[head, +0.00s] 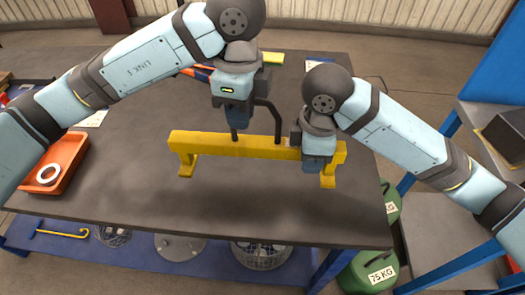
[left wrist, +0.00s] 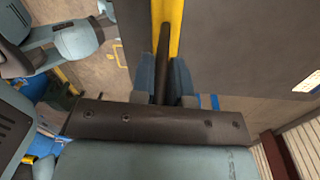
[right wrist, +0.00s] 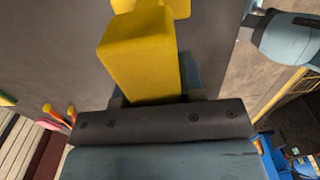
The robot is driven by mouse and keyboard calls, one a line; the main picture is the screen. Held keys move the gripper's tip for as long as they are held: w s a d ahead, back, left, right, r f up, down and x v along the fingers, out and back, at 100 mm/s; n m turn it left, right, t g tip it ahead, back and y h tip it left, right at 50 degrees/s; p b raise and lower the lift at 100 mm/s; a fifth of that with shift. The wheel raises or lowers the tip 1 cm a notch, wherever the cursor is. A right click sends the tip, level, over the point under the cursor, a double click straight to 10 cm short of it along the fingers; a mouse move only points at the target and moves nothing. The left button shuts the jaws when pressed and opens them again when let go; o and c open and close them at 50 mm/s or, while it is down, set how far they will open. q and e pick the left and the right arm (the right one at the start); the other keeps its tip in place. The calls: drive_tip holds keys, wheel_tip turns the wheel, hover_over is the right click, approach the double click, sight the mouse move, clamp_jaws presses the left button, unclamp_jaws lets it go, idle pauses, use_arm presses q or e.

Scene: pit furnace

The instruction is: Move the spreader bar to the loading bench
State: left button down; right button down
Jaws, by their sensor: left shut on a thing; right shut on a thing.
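The yellow spreader bar (head: 230,145) lies across the middle of a dark tabletop (head: 110,180) in the head view, level, with a yellow leg at each end. I cannot tell whether its legs touch the tabletop. My left gripper (head: 236,122) is above the bar, shut on the handle; the left wrist view shows the dark rod (left wrist: 163,60) between the fingers, with the yellow bar (left wrist: 176,25) beyond. My right gripper (head: 318,160) is shut on the bar's right end, which fills the right wrist view (right wrist: 140,60). No bench is labelled as the loading bench.
An orange tray (head: 70,165) with a white ring (head: 48,174) sits at the tabletop's left. A blue-framed grey stand (head: 480,135) holding a dark box (head: 505,135) is at the right. Green weights (head: 370,272) stand by the near right corner. The tabletop's front is clear.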

sight(243, 141)
use_arm(q)
drive_tip(key=shift+f+b, duration=0.35)
drive_tip(key=shift+f, duration=0.35)
use_arm(e)
drive_tip(key=shift+f, duration=0.65)
use_arm(q)
drive_tip(key=shift+f, duration=0.15)
use_arm(e)
drive_tip(key=shift+f, duration=0.15)
